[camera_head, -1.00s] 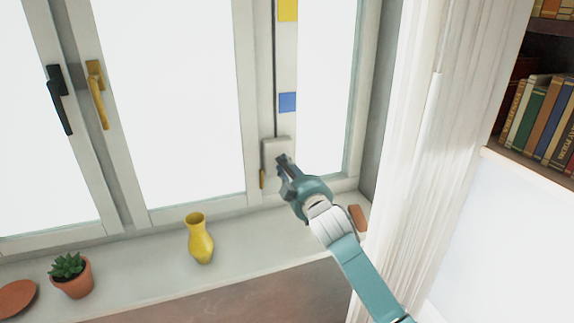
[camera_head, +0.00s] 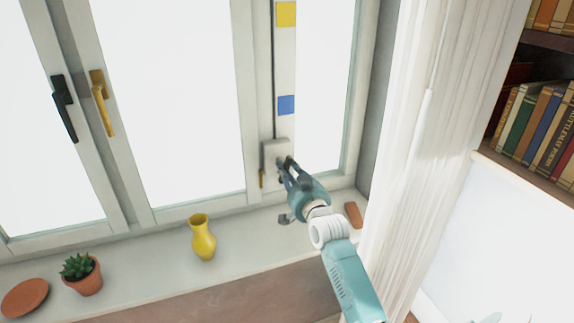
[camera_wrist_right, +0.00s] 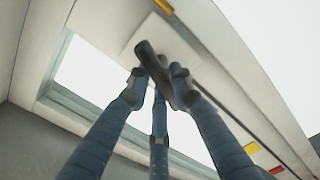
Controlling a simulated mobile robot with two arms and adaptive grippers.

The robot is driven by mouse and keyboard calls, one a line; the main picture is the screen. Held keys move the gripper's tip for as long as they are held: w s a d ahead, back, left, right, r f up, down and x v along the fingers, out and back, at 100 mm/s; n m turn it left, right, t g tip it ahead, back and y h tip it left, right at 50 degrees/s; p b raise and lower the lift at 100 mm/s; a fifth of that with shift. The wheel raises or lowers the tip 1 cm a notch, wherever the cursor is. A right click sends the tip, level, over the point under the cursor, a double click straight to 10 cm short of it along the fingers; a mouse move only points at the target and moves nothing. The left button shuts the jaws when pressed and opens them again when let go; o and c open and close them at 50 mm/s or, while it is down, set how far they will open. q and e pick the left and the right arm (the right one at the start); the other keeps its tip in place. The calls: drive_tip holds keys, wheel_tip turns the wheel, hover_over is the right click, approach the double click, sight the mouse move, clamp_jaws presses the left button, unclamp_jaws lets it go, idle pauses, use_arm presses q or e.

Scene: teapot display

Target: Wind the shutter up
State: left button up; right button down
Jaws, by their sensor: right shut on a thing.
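A small pale winder box (camera_head: 276,148) sits on the window frame, with a dark thin strap (camera_head: 273,70) running up from it. My right gripper (camera_head: 284,167) is at the front of the box. In the right wrist view, its blue fingers (camera_wrist_right: 157,90) are shut on a dark crank handle (camera_wrist_right: 150,62), which stands out from the pale box (camera_wrist_right: 150,35). In the head view the handle is mostly hidden behind the fingers. No shutter slats show in the panes. My left gripper is not in view.
Yellow (camera_head: 286,14) and blue (camera_head: 286,104) squares mark the frame above the box. A yellow vase (camera_head: 203,238), a potted succulent (camera_head: 82,275) and a terracotta saucer (camera_head: 25,298) stand on the sill. A white curtain (camera_head: 415,150) hangs close to my arm's right.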

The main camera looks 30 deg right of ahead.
drive_tip(key=m+p, duration=0.1)
drive_tip(key=m, duration=0.3)
drive_tip(key=shift+d+m+p, duration=0.15)
drive_tip(key=shift+m+p, duration=0.15)
drive_tip(key=shift+p, duration=0.05)
drive_tip(key=m, duration=0.2)
drive_tip(key=m+p, duration=0.1)
drive_tip(key=m, duration=0.1)
drive_tip(key=shift+f+m, duration=0.2)
drive_tip(key=shift+m, duration=0.1)
drive_tip(key=m, duration=0.2)
drive_tip(key=m+p, duration=0.1)
drive_tip(key=m, duration=0.3)
drive_tip(key=shift+a+f, duration=0.2)
drive_tip(key=shift+f, duration=0.05)
drive_tip(key=shift+a+f+m+p, duration=0.1)
drive_tip(key=shift+m+p, duration=0.3)
drive_tip(key=shift+m, duration=0.85)
drive_tip(key=shift+a+f+m+p, duration=0.1)
drive_tip(key=shift+m+p, duration=0.25)
drive_tip(key=shift+m, duration=0.9)
drive_tip(key=shift+f, duration=0.1)
drive_tip(key=c, duration=1.6)
unclamp_jaws()
drive_tip(key=shift+o, duration=0.7)
